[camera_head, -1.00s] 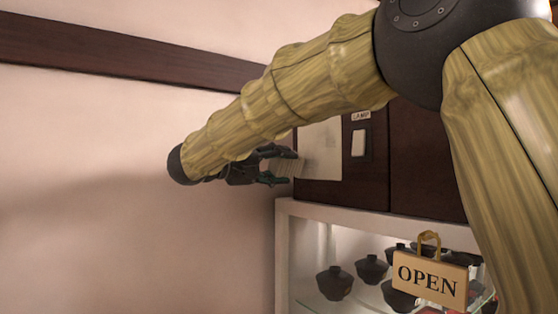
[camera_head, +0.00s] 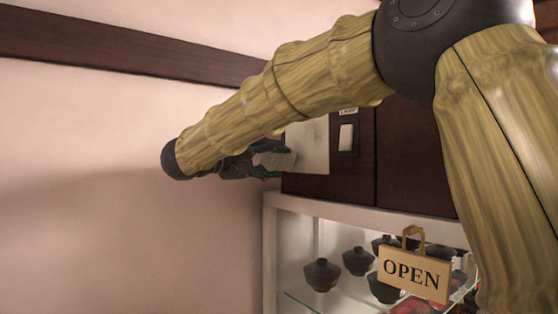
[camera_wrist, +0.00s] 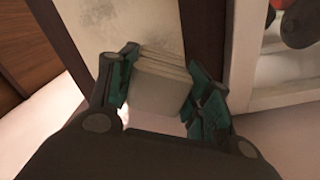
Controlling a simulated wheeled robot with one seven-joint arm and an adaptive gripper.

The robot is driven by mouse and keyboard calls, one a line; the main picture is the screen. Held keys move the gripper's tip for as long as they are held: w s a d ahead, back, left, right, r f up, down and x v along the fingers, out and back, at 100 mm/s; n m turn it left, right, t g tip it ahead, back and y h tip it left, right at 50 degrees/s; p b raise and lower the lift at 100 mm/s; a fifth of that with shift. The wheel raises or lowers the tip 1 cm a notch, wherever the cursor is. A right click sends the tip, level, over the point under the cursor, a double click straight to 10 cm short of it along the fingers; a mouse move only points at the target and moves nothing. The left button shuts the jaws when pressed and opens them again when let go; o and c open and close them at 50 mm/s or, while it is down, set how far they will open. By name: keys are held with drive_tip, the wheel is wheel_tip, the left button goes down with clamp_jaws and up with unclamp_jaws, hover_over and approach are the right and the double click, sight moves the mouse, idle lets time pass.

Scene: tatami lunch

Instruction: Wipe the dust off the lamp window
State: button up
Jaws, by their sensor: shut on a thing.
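The lamp window (camera_head: 314,146) is a pale, dull panel set in the dark wood cabinet front, partly hidden behind my arm in the head view. In the wrist view the pale panel (camera_wrist: 125,22) shows smudgy grey marks and lies just beyond the fingers. My gripper (camera_wrist: 160,88) is shut on a folded whitish cloth (camera_wrist: 160,88), with a dark green finger on each side of it. In the head view the cloth (camera_head: 277,160) is at the panel's lower left. I cannot tell whether it touches the panel.
A switch plate (camera_head: 346,138) under a LAMP label is right of the panel. Below is a lit glass display case (camera_head: 275,225) with dark lidded bowls (camera_head: 321,273). An OPEN sign (camera_head: 413,273) hangs in front of it. The pink wall at left is clear.

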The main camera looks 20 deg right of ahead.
sight(287, 159)
drive_tip(key=shift+b+x, duration=0.45)
drive_tip(key=shift+x, duration=0.4)
idle(0.3)
drive_tip(key=shift+s+d+f+b, duration=0.2)
drive_tip(key=shift+s+b, duration=0.4)
drive_tip(key=shift+b, duration=0.35)
drive_tip(key=shift+s+d+r+b, duration=0.1)
drive_tip(key=shift+s+d+b, duration=0.1)
drive_tip(key=shift+s+b, duration=0.4)
drive_tip(key=shift+s+d+r+b, duration=0.1)
drive_tip(key=shift+s+d+b, duration=0.05)
drive_tip(key=shift+s+b, duration=0.5)
